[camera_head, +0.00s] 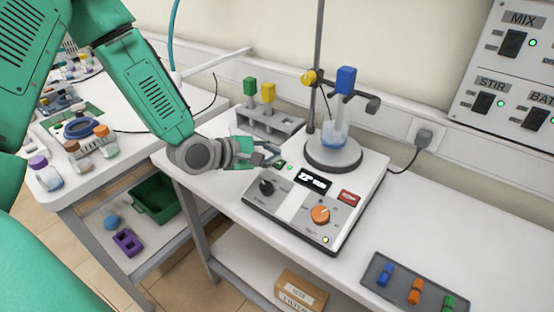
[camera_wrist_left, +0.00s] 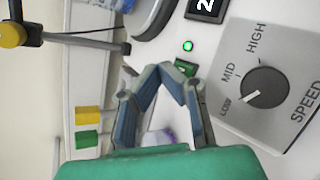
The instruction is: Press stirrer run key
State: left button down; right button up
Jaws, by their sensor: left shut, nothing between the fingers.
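In the wrist view the green key (camera_wrist_left: 186,67) is partly hidden by my fingertips, below the lamp (camera_wrist_left: 188,46). My left gripper (camera_head: 272,157) is shut and empty, its tips right at the key. In the wrist view the fingertips (camera_wrist_left: 168,73) meet. I cannot tell whether they touch the key. My right gripper is not in view.
The panel also has a black speed knob (camera_head: 267,187), a display (camera_head: 313,181), a red key (camera_head: 348,196) and an orange knob (camera_head: 320,214). A rack (camera_head: 270,122) and stand rod (camera_head: 317,60) are behind. A tray (camera_head: 412,286) lies right; the bench between is clear.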

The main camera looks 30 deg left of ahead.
pick_arm(q)
jog(key=r+p, duration=0.1)
jog(key=s+r+p, duration=0.1)
jog(key=r+p, duration=0.2)
jog(key=shift+s+r+p, duration=0.3)
jog(key=shift+s+p, duration=0.05)
dwell(0.4)
dwell(0.5)
